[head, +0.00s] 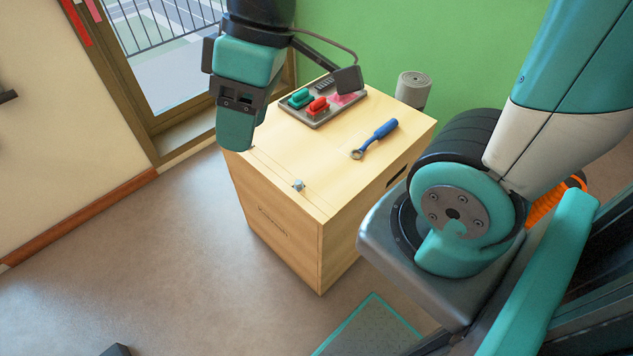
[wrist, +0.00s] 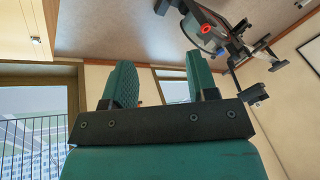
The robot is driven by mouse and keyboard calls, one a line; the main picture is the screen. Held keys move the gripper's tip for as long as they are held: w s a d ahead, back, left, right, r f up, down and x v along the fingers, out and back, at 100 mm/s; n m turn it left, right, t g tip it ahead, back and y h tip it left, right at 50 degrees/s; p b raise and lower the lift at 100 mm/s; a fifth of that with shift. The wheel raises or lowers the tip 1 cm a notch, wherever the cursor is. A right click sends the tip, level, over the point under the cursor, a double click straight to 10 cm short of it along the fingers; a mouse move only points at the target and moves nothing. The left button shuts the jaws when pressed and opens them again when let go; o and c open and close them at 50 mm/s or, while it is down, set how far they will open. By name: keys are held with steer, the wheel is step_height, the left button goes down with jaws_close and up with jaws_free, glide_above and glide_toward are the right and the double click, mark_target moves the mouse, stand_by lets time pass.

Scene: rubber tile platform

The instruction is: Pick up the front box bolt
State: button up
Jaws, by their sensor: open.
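The front box bolt (head: 298,185) is a small grey-blue piece on top of the light wooden box (head: 280,240), close to its front edge. A small bolt-like piece (wrist: 36,40) also shows on the wood in the wrist view, at the upper left. My gripper (head: 236,142), teal with dark parts, hangs near the box's left corner, to the upper left of the bolt and apart from it. In the wrist view its two teal fingers (wrist: 163,75) stand apart with nothing between them.
A grey tray (head: 318,122) with green and red pieces sits at the back of the box top. A blue-handled wrench (head: 375,137) lies to the right. A grey cylinder (head: 413,88) stands behind. The wood around the bolt is clear.

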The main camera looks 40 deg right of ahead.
steer(key=w+d+f+n+b, duration=0.1)
steer(key=w+d+f+b, duration=0.4)
steer(key=w+d+f, duration=0.6)
steer(key=n+t+b, duration=0.2)
steer(key=n+b, duration=0.1)
steer(key=b, duration=0.3)
glide_toward(299, 182)
steer(key=f, duration=0.1)
steer(key=f+b, duration=0.1)
steer(key=w+f, duration=0.1)
steer(key=shift+w+a+f+b, duration=0.1)
steer(key=shift+a+b, duration=0.2)
steer(key=shift+b, duration=0.05)
steer(key=shift+s+a+b+x, duration=0.1)
steer(key=shift+b+x, duration=0.1)
steer(key=shift+x, duration=1.25)
steer(key=shift+s+a+b+x, duration=0.1)
steer(key=shift+a+b+x, duration=0.1)
steer(key=shift+x, duration=1.25)
jaws_close()
step_height(299, 182, up, 20)
steer(key=m+t+h+p, duration=0.2)
steer(key=m+p, duration=0.1)
steer(key=m, duration=0.3)
steer(key=shift+s+m, duration=0.15)
steer(key=shift+m, duration=0.25)
